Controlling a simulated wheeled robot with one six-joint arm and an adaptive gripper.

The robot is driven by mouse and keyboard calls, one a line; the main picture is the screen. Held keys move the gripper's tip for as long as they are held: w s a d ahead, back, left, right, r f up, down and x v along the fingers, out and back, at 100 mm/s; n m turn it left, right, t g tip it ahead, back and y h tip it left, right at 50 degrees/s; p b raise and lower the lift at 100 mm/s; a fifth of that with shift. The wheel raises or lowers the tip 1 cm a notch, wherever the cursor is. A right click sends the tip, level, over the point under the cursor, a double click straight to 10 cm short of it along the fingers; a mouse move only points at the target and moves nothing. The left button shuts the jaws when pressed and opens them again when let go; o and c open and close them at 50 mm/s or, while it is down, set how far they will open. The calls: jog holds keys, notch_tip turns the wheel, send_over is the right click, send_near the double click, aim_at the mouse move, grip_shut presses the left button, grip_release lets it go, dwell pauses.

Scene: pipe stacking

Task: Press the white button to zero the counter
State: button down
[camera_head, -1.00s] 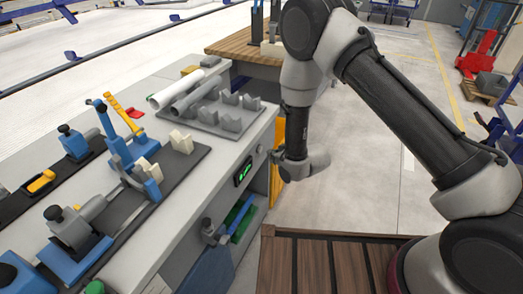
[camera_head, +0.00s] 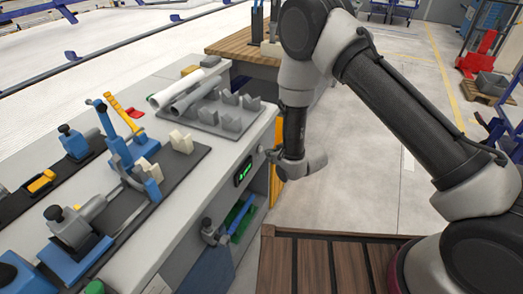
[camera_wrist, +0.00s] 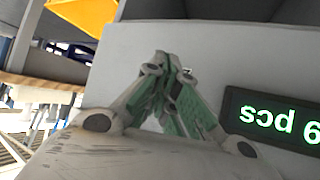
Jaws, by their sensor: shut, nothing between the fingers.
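The counter display (camera_head: 243,172) is a small black panel with green digits on the front face of the workbench. In the wrist view the display (camera_wrist: 270,120) shows upside down, with "pcs" and one digit near the frame edge. The small white button (camera_head: 261,149) is on the same face, up and right of the display. My gripper (camera_head: 268,153) is right at the button in the head view. In the wrist view my gripper (camera_wrist: 165,62) is shut and empty, its tips close to the pale panel. The tips cover the button there; I cannot tell whether they touch it.
The workbench (camera_head: 165,100) carries grey pipes (camera_head: 183,92), a grey rack (camera_head: 228,115) and blue clamps (camera_head: 125,150). Open floor lies to the right.

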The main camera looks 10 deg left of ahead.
jog(key=shift+a, duration=0.15)
dwell(0.5)
jog(key=shift+w+a, duration=0.15)
jog(key=shift+a, duration=0.1)
jog(key=shift+w+a, duration=0.15)
jog(key=shift+a, duration=0.25)
dwell(0.9)
jog(key=shift+d, duration=0.1)
jog(key=shift+s+d, duration=0.25)
jog(key=shift+d, duration=0.4)
jog(key=shift+s+d, duration=0.3)
jog(key=shift+d, duration=0.5)
jog(key=shift+s+d, duration=0.3)
jog(key=shift+d, duration=0.5)
jog(key=shift+s+d, duration=0.3)
jog(key=shift+d, duration=0.5)
